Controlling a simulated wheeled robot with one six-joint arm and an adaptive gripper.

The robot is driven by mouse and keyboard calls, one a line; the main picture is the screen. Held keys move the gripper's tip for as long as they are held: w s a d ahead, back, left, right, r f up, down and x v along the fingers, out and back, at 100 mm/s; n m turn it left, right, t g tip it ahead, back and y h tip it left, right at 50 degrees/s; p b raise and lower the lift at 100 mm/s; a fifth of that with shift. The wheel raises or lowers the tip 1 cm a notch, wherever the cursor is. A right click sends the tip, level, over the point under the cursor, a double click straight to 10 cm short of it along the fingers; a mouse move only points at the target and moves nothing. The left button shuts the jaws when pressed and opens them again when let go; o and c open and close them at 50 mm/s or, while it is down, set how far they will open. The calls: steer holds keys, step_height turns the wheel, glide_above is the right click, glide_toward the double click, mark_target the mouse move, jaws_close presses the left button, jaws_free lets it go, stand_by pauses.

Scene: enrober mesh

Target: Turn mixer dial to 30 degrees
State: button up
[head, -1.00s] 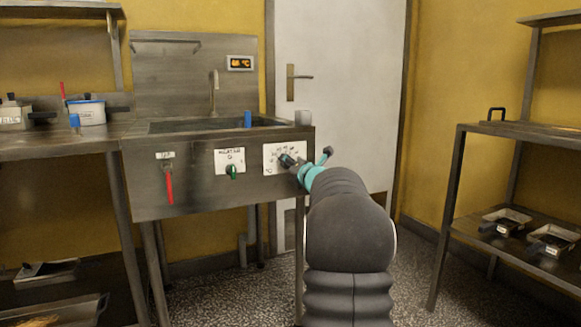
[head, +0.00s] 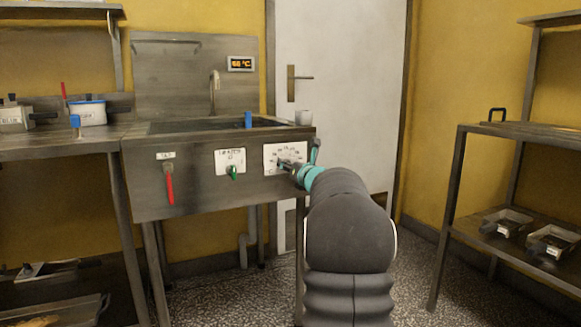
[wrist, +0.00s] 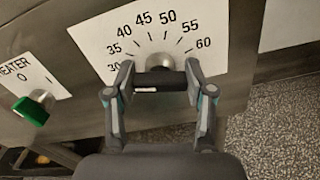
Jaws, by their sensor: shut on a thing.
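The mixer dial is a silver round knob (wrist: 160,62) with a black bar (wrist: 165,81), set on a white scale plate (wrist: 100,42) marked 30 to 60. In the head view the plate (head: 270,152) is on the right of the sink unit's front, and my arm's end partly covers it. My gripper (wrist: 160,84) is shut on the black bar, one finger at each end. The bar lies level across the wrist picture. A small white mark shows on its left part, on the side of the 30. The exact reading cannot be told.
A green heater knob (wrist: 33,108) is left of the dial, on a white plate marked 0. A red tap lever (head: 169,184) hangs further left. A shelf rack (head: 445,200) stands at the right.

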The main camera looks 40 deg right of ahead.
stand_by(0.3)
steer(key=o, duration=1.2)
steer(key=shift+c, duration=0.2)
steer(key=v, duration=1.2)
